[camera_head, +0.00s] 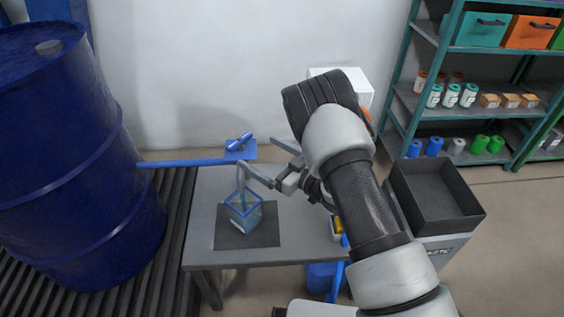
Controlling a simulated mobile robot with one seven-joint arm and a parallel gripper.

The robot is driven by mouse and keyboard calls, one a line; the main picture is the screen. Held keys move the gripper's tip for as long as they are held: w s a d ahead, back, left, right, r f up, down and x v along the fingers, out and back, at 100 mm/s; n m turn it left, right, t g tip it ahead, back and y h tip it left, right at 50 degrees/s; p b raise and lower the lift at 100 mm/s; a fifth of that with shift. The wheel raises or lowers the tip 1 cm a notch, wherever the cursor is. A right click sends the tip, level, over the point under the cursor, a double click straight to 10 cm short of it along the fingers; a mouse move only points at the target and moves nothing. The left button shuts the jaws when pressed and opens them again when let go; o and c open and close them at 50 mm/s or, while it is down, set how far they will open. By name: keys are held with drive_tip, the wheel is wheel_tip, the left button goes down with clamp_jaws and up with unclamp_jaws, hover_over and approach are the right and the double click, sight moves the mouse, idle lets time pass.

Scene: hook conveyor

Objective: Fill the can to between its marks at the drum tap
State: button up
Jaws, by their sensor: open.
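The blue drum (60,150) stands at the left. A blue pipe (185,162) runs from it to the tap (239,151), which has a blue handle on top. The can's marks are too small to read. My gripper (258,154) is open and empty, just right of the tap, its fingers pointing toward it.
The grey table (206,200) carries the dark mat (270,238). A dark open tray (435,190) stands on a grey cabinet at right. A teal shelf (420,110) with jars and boxes is behind. A blue bin (321,277) sits below the table.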

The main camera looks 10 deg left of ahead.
drive_tip(key=v, duration=0.7)
drive_tip(key=shift+d+p, duration=0.15)
drive_tip(key=shift+p, duration=0.15)
drive_tip(key=shift+s, duration=0.1)
idle(6.9)
